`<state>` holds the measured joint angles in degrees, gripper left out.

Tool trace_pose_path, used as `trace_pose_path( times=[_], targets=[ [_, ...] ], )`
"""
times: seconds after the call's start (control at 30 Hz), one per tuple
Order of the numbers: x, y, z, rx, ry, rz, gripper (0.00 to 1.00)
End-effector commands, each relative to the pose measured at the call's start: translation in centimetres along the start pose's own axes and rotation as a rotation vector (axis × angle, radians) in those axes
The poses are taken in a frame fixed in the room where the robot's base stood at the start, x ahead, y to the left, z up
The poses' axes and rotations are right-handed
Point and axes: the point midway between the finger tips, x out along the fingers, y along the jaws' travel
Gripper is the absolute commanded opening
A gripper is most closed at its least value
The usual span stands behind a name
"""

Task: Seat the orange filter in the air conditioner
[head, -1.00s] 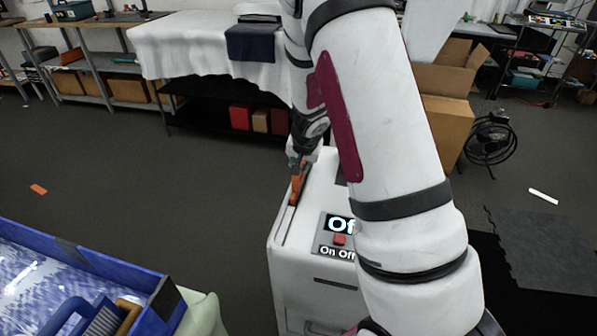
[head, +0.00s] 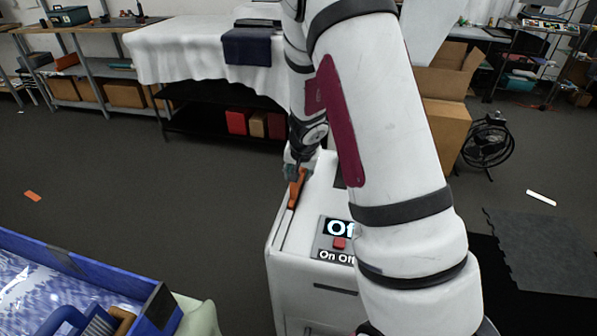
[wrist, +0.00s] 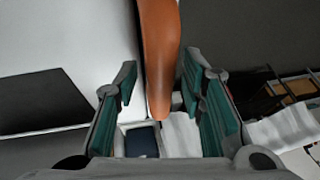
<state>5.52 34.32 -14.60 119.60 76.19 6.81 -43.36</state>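The white air conditioner (head: 285,268) stands on the floor in the middle of the head view, with a slot along its top left side. The orange filter (head: 297,189) stands upright at the far end of that slot; how deep it sits cannot be seen. My gripper (head: 298,172) is right at the filter's upper part. In the wrist view, the orange filter (wrist: 162,55) lies between the two teal-padded fingers of my gripper (wrist: 161,75), with a gap on both sides. The fingers are open and apart from it.
A blue bin (head: 60,250) stands at the lower left. An On/Off panel with a red button (head: 339,243) and an "Of" display is on the unit's top. A covered table (head: 190,50), cardboard box (head: 445,110) and black fan (head: 488,142) stand behind. Floor to the left is mostly clear.

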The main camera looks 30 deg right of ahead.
Motion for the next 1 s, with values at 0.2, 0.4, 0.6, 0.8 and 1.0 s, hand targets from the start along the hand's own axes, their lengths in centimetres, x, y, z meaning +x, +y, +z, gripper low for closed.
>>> trace_pose_path(
  times=[0.2, 0.4, 0.6, 0.8, 1.0],
  targets=[
    [-1.1, -0.1, -0.1, -0.002, 0.002, -0.001, 0.37],
    [-5.2, -0.1, -0.1, -0.005, 0.002, -0.002, 0.37],
    [-9.2, -0.1, -0.1, -0.004, 0.001, -0.002, 0.37],
    [-11.6, -0.1, -0.1, -0.003, 0.001, -0.001, 0.37],
    [-13.2, -0.7, 0.2, -0.01, -0.011, -0.025, 0.37]
  ],
)
